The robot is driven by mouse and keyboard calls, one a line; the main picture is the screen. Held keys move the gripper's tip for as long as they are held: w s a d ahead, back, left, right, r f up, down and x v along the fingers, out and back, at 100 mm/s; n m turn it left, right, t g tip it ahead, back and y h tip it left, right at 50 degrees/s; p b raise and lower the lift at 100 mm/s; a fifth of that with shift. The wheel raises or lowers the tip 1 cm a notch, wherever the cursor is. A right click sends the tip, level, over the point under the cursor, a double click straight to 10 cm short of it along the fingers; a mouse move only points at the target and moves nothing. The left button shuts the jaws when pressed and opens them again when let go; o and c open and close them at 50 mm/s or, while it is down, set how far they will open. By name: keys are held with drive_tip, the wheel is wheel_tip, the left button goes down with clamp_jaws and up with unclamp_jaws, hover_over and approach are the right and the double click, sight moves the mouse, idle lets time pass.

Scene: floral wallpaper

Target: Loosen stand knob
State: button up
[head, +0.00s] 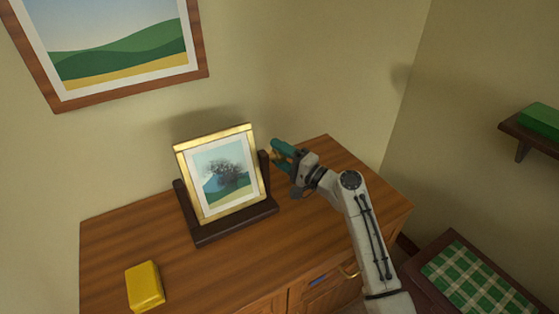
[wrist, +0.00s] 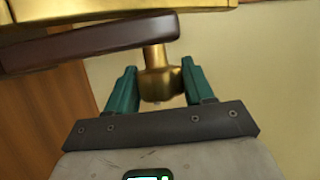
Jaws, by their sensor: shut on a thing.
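A dark wooden stand (head: 237,227) on the cabinet top holds a gold-framed tree picture (head: 247,188) between its uprights. The brass stand knob (wrist: 157,84) shows in the wrist view, on a short shaft from the dark upright (wrist: 95,42). My gripper (head: 275,155), with teal fingers, reaches the stand's right upright. In the wrist view my gripper (wrist: 159,68) has one finger on each side of the knob and is shut on it. In the head view the knob is hidden behind my fingers.
A yellow block (head: 145,286) lies at the cabinet top's (head: 110,240) front left. A landscape picture (head: 32,60) hangs on the wall. At right are a small shelf (head: 522,132) with a green block (head: 540,119) and a low piece with green checked cloth (head: 480,282).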

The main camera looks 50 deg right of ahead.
drive_tip(key=shift+f+n+t+b, duration=0.4)
drive_tip(key=shift+t+b, duration=0.4)
drive_tip(key=shift+b, duration=2.6)
drive_tip(key=shift+r+t+y+b, duration=0.3)
drive_tip(key=shift+b, duration=0.65)
drive_tip(key=o, duration=1)
drive_tip(key=shift+c, duration=0.2)
drive_tip(key=b+v, duration=0.1)
drive_tip(key=v, duration=0.9)
drive_tip(key=shift+s+b, duration=0.35)
drive_tip(key=shift+s, duration=0.05)
drive_tip(key=shift+f, duration=0.1)
